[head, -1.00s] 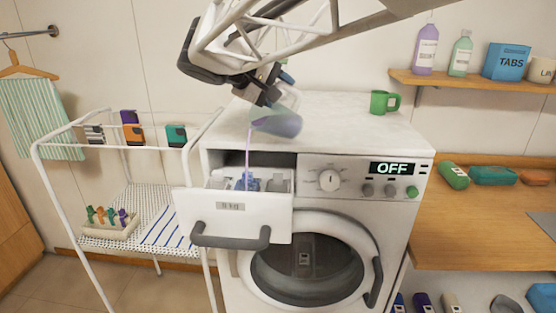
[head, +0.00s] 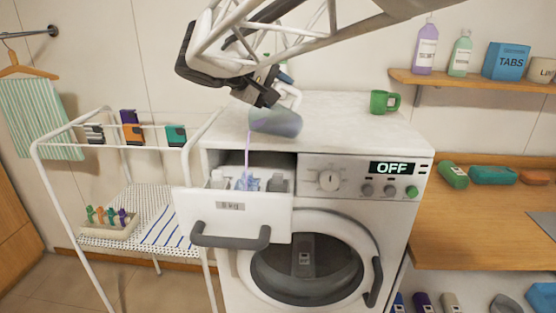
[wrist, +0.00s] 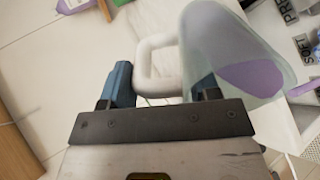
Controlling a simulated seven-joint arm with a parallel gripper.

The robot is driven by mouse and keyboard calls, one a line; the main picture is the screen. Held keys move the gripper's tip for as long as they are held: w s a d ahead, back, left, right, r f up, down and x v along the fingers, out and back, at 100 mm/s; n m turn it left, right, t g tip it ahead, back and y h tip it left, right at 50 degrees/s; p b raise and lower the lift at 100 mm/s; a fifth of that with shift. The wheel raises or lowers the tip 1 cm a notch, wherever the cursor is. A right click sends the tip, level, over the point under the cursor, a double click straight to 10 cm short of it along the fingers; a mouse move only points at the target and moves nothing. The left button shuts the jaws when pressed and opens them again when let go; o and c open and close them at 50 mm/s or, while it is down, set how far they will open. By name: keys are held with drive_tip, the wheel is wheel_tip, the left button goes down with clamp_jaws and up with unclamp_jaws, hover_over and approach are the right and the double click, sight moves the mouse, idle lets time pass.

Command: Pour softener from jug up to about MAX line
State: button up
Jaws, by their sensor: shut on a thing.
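The translucent jug (head: 275,122) is tilted far over above the open detergent drawer (head: 232,208) of the washing machine. My gripper (head: 267,88) is shut on the jug's white handle; in the wrist view the handle (wrist: 158,62) sits between the blue fingertips. Purple softener (wrist: 252,78) shows inside the jug. A thin purple stream (head: 248,150) falls from the jug's lip into the drawer's middle compartment, where a blue-purple part (head: 248,183) shows. The liquid level and the MAX line cannot be made out. SOFT lettering (wrist: 288,50) is partly seen in the wrist view.
A green mug (head: 384,102) stands on the washer top (head: 340,120), right of the jug. The display reads OFF. A drying rack (head: 130,150) with clothespins stands on the left. A shelf with bottles and boxes (head: 470,82) is at upper right.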

sight(290, 89)
drive_tip(key=shift+s+a+f+t+h+p, duration=0.2)
drive_tip(key=shift+s+a+t+h+p, duration=0.15)
drive_tip(key=shift+p, duration=0.4)
idle(1.3)
drive_tip(key=shift+w+d, duration=0.1)
drive_tip(key=shift+w, duration=0.05)
drive_tip(key=shift+w+d+r, duration=0.1)
drive_tip(key=shift+d+r, duration=0.05)
drive_tip(key=shift+r, duration=0.05)
drive_tip(key=shift+w+d+r+g+y, duration=0.15)
drive_tip(key=shift+w+d+g+y, duration=0.1)
drive_tip(key=shift+g+y, duration=0.35)
drive_tip(key=shift+w+d+r+g+y, duration=0.1)
drive_tip(key=shift+w+d+g+y, duration=0.1)
drive_tip(key=shift+g+y, duration=0.35)
drive_tip(key=shift+w+d, duration=0.1)
drive_tip(key=shift+d, duration=0.05)
drive_tip(key=shift+w+d+r+g+y, duration=0.1)
drive_tip(key=shift+g+y, duration=0.2)
drive_tip(key=shift+y, duration=0.1)
drive_tip(key=shift+w+d+f+g+y+b, duration=0.2)
drive_tip(key=shift+w+d+g+y+b, duration=0.25)
drive_tip(key=shift+y, duration=0.35)
drive_tip(key=shift+w+d, duration=0.1)
drive_tip(key=shift+d, duration=0.1)
